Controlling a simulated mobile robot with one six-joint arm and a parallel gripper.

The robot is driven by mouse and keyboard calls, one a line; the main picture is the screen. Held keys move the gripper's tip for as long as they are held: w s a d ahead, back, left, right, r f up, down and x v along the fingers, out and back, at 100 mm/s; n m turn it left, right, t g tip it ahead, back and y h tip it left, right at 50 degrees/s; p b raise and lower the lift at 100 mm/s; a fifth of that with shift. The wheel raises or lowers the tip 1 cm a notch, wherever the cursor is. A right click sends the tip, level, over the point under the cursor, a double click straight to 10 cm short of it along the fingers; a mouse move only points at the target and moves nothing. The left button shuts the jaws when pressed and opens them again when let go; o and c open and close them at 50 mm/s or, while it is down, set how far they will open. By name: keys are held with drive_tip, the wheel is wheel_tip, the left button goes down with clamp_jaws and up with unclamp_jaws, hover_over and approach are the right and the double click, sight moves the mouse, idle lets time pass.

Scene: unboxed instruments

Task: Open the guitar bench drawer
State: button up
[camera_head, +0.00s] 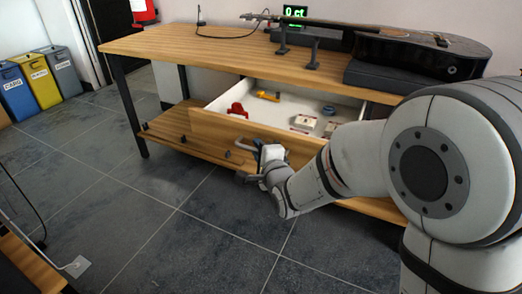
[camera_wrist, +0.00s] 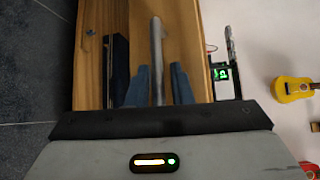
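The guitar bench (camera_head: 180,45) has its wide drawer pulled well out, with the wooden front (camera_head: 215,134) toward me and the white inside (camera_head: 262,113) showing. The drawer's grey bar handle (camera_head: 246,144) is on the front; in the wrist view the handle (camera_wrist: 157,45) runs between my two blue fingers. My gripper (camera_head: 250,156) is at the handle, and in the wrist view my gripper (camera_wrist: 159,85) shows a narrow gap on each side of the bar, so the fingers look open around it.
The drawer holds a red item (camera_head: 237,110), a yellow toy guitar (camera_head: 267,96) and small boxes (camera_head: 304,122). A black guitar (camera_head: 410,45) lies on the bench top. Colored bins (camera_head: 42,82) stand at far left. The tiled floor before the drawer is clear.

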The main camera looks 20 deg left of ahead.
drive_tip(key=p+v, duration=0.2)
drive_tip(key=v, duration=0.6)
drive_tip(key=shift+w, duration=0.1)
idle(0.3)
drive_tip(key=d+r+n+g+h+p, duration=0.3)
drive_tip(key=d+r+n+h+p, duration=0.4)
drive_tip(key=d+r+p, duration=1.1)
drive_tip(key=s+d+r+n+g+h+p, duration=0.4)
drive_tip(key=s+d+r+g+p, duration=0.2)
drive_tip(key=s+d+r+p, duration=0.7)
wheel_tip(320, 180, up, 2)
drive_tip(key=shift+s+d+r+g+p, duration=0.15)
drive_tip(key=shift+s+d+g+p, duration=0.2)
drive_tip(key=shift+d+p, duration=0.85)
